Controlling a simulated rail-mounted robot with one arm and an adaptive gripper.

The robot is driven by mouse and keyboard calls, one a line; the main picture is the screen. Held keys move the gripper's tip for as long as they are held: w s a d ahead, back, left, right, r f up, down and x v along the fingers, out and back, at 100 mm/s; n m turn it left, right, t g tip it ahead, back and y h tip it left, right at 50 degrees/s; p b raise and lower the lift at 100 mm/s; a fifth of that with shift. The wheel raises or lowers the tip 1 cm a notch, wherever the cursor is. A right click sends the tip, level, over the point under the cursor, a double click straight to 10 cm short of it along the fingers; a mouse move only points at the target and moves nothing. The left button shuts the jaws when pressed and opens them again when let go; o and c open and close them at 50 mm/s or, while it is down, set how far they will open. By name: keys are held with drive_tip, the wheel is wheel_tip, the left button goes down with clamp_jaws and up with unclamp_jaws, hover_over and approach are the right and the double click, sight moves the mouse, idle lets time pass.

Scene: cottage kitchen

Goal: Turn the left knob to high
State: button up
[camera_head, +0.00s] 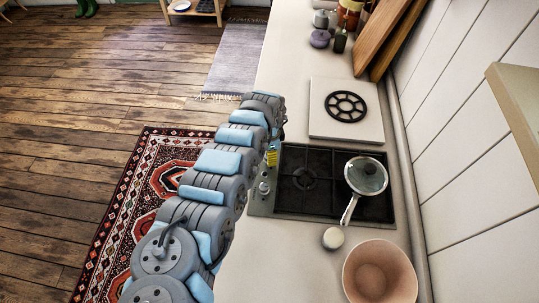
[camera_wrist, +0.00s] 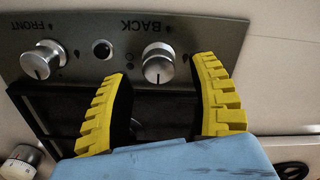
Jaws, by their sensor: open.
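The hob's control panel (camera_wrist: 125,40) has two silver knobs with labels that appear upside down in the wrist view. The BACK knob (camera_wrist: 158,64) is at the right there, and the FRONT knob (camera_wrist: 42,60) is at the left. My gripper (camera_wrist: 160,68) is open, its yellow fingers on either side of the BACK knob. Gaps show between fingers and knob; contact is not visible. In the head view my gripper (camera_head: 272,155) is at the far end of the panel, and the arm partly hides that knob. I cannot read the knobs' settings.
The black hob (camera_head: 305,205) carries a lidded pan (camera_head: 367,177) with its handle toward the front. A small round white item (camera_head: 333,238) and a pink bowl (camera_head: 380,274) stand nearer. A white board with a black trivet (camera_head: 346,106) lies beyond the hob. Jars (camera_head: 320,38) stand farther back.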

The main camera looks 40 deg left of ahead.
drive_tip(key=shift+f, duration=0.65)
clamp_jaws()
